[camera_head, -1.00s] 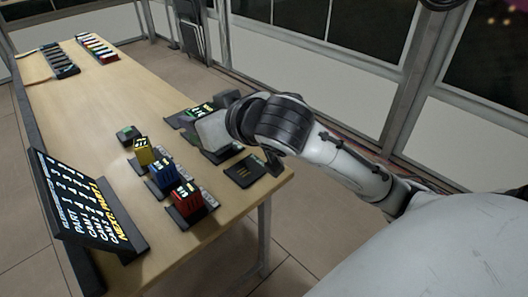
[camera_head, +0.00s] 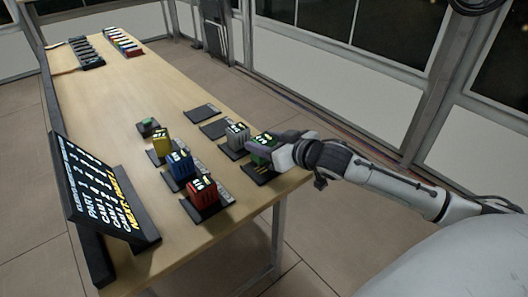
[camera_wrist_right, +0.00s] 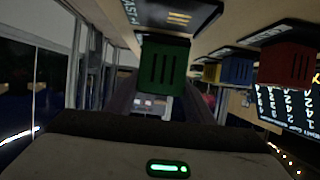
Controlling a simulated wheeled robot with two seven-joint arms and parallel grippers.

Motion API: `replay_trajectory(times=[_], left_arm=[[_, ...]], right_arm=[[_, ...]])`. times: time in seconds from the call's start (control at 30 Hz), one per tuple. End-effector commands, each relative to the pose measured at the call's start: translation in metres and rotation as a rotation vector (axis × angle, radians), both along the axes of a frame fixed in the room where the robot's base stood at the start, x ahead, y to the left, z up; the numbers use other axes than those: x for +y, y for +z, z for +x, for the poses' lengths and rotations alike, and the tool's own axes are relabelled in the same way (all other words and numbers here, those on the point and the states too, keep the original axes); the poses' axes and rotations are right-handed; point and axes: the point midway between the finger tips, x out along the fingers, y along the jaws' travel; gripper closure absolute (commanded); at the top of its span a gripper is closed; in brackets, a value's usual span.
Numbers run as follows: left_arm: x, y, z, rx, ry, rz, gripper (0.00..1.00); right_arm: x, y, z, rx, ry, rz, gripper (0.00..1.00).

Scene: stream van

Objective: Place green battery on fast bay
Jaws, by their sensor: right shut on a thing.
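The green battery (camera_head: 262,146) is held by my right gripper (camera_head: 274,152) at the near right corner of the table. It also shows in the right wrist view (camera_wrist_right: 163,66), where the picture appears upside down. The gripper is shut on it. The fast bay (camera_head: 260,178), a dark pad, lies below the battery. In the right wrist view the fast bay (camera_wrist_right: 178,18) shows its lettering and pale contact stripes beside the battery's end. I cannot tell whether the battery touches the pad. My left gripper is not in view.
A grey battery (camera_head: 237,135) stands on the neighbouring pad. Two dark pads (camera_head: 202,113) farther back are empty.

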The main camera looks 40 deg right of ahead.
Motion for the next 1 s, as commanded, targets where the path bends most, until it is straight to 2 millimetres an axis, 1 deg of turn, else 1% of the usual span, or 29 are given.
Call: replay_trajectory(times=[0.1,0.2,0.47,0.57,0.6,0.67,0.7,1.0], left_arm=[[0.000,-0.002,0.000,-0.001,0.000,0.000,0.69],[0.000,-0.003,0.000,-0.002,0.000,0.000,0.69],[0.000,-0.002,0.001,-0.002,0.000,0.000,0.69],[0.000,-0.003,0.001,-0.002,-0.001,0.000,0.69],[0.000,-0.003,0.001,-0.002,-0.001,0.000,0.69],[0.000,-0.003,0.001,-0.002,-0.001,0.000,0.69],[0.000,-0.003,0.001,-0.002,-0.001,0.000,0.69],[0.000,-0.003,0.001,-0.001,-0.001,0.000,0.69]], right_arm=[[0.001,-0.018,0.000,0.001,0.000,0.002,0.84],[0.001,-0.029,0.000,-0.001,0.001,0.001,0.84],[0.001,-0.030,0.000,-0.003,0.002,0.001,0.84],[0.001,-0.033,0.000,-0.002,0.001,0.002,0.84],[0.001,-0.035,0.000,0.001,0.001,0.001,0.50],[0.001,-0.034,0.000,0.002,0.001,0.001,0.40],[0.001,-0.034,0.000,0.002,0.001,0.001,0.33],[0.001,-0.033,0.000,0.002,0.001,0.000,0.33]])
